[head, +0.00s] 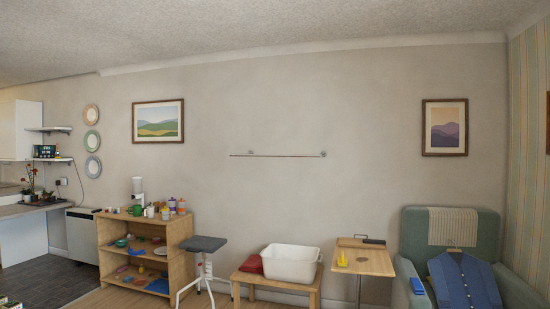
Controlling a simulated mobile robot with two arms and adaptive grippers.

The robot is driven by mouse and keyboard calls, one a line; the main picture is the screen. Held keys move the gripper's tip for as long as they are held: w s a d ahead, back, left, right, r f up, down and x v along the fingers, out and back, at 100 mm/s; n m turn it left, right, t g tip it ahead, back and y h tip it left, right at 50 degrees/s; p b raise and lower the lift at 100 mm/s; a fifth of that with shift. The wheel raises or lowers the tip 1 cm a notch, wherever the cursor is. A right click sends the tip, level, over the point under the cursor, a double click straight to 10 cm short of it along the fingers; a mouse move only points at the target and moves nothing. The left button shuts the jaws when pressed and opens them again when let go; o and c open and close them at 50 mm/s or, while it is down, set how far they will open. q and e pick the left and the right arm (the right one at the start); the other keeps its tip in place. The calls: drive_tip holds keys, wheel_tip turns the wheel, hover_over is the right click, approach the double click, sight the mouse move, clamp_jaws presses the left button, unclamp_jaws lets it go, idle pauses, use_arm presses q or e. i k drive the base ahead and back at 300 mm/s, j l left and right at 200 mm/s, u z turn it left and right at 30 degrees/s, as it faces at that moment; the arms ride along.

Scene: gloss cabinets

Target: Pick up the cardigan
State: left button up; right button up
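A blue cardigan (463,281) lies on the seat of a green armchair (408,236) at the far right of the head view. It looks spread out and leans against the chair's back, with what looks like a hanger hook at its neck. Its lower end is cut off by the bottom edge of the picture. Neither of my grippers shows in the head view.
A small wooden side table (378,262) stands left of the armchair. Further left are a wooden bench (251,278) with a white tub (291,264), a grey-topped stool (203,243) and a wooden shelf unit (110,232). A thin rail (275,156) runs along the wall.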

sight(459, 280)
drive_tip(key=z, duration=0.5)
drive_tip(key=i, duration=3.9)
